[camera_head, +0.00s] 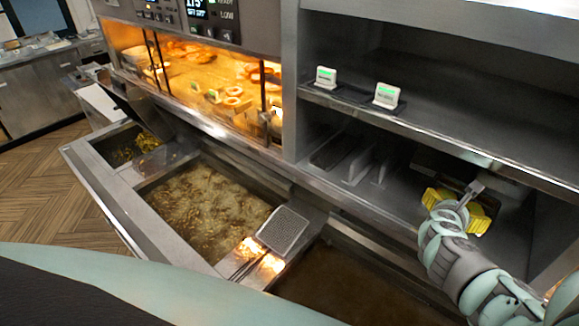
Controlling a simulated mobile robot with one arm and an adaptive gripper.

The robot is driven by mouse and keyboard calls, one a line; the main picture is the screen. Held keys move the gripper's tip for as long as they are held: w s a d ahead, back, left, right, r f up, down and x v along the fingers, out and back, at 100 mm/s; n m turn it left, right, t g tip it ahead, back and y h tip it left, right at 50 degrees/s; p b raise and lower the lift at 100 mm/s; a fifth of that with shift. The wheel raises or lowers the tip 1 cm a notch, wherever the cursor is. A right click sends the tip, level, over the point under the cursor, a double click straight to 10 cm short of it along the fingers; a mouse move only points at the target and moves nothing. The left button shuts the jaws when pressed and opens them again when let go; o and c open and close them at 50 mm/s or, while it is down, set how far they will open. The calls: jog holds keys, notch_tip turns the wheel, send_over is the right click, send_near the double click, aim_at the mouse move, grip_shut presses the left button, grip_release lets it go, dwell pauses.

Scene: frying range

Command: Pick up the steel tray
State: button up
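My gripper (470,193) reaches into the lower right shelf bay from the lower right. It is small and partly hidden by my wrist, so its opening is unclear. A bright yellow thing (479,222) lies around and behind the gripper tip; I cannot tell whether they touch. A grey metal piece (436,163) that may be the steel tray sits behind it in the bay, mostly in shadow and partly hidden by the shelf edge. I cannot tell whether my gripper touches that piece.
Open fryer vats (205,212) with oil lie left of my arm. A perforated metal piece (284,229) rests on the divider between vats. A lit food cabinet (200,82) stands behind. Two green-and-white tags (387,94) stand on the upper shelf (440,128), whose front edge overhangs the bay.

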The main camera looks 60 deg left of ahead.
jog(key=shift+a, duration=0.1)
jog(key=c, duration=1.4)
